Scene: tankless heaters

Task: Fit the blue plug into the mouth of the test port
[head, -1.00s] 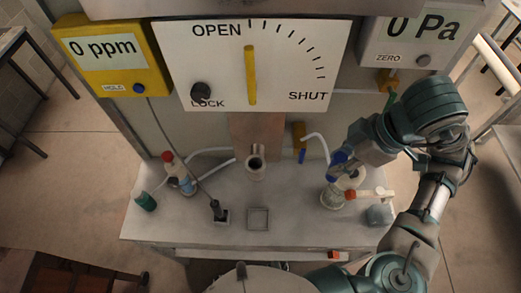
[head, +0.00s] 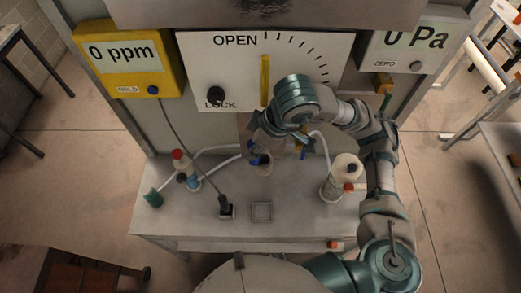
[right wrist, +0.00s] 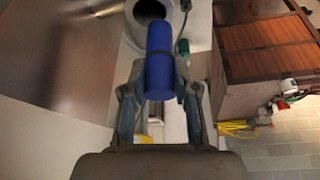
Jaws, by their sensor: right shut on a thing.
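The blue plug (right wrist: 160,62) is held between the fingers of my right gripper (right wrist: 160,95) in the right wrist view. Its far end lies just in front of the dark round mouth of the metal test port (right wrist: 150,10) and overlaps its rim in that picture. I cannot tell whether they touch. In the head view my right gripper (head: 260,152) is over the test port (head: 264,168), at the middle of the bench, and hides part of it. A bit of the blue plug (head: 254,160) shows there. My left gripper is not in view.
A dial panel (head: 215,60) stands behind. A black cable (head: 190,160) hangs left of the port.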

